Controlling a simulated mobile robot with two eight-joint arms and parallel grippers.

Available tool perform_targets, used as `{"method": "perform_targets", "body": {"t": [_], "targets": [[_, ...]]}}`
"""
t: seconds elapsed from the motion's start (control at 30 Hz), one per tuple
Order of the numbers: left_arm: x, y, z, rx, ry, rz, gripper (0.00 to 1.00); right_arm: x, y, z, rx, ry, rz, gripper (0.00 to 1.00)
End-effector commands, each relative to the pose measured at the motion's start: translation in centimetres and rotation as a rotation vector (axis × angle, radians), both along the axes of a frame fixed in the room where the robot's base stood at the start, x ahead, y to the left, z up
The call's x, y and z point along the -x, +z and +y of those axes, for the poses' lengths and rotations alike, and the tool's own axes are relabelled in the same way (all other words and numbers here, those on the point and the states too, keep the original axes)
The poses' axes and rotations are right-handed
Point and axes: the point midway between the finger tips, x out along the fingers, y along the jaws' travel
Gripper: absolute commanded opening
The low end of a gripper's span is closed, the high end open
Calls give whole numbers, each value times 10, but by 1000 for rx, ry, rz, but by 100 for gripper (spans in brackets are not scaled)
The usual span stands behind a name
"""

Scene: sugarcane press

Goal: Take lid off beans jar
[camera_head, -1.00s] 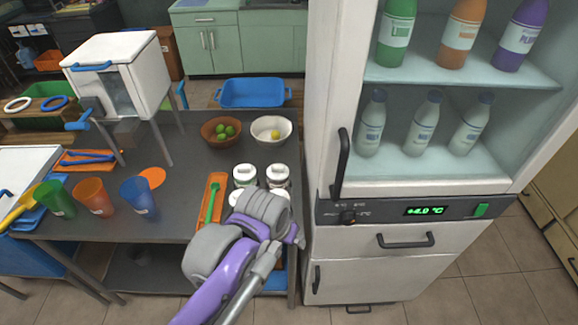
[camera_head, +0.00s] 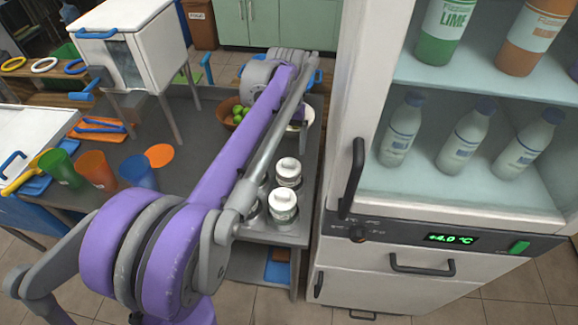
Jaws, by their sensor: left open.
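Several jars with white lids stand near the table's right edge. Two show clearly, a rear jar (camera_head: 288,172) and a front jar (camera_head: 283,206), both upright with lids on. Others to their left are mostly hidden behind my arm. The labels are too small to read, so I cannot tell which is the beans jar. My left arm reaches across the table, its far end above the bowls. My left gripper (camera_head: 299,118) is open, mostly hidden at the arm's far end, behind the jars and apart from them. My right gripper is out of view.
A tall white fridge (camera_head: 345,100) with bottles stands close on the right. Green, orange and blue cups (camera_head: 138,173) stand at the left. A bowl of green fruit (camera_head: 232,112) and a pale bowl are partly covered by my arm. A white cabinet (camera_head: 150,45) stands at the back left.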

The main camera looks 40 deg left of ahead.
Motion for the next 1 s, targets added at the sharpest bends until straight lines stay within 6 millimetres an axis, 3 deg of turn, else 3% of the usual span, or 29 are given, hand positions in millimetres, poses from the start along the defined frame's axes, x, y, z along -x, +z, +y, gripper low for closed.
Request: {"method": "perform_targets", "body": {"t": [0.4,0.7,1.0], "targets": [[0,-50,-6,0,0,-1,88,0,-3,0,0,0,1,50],[0,-54,-6,0,0,-1,88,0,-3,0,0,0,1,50],[0,-54,-6,0,0,-1,34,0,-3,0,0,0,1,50]]}}
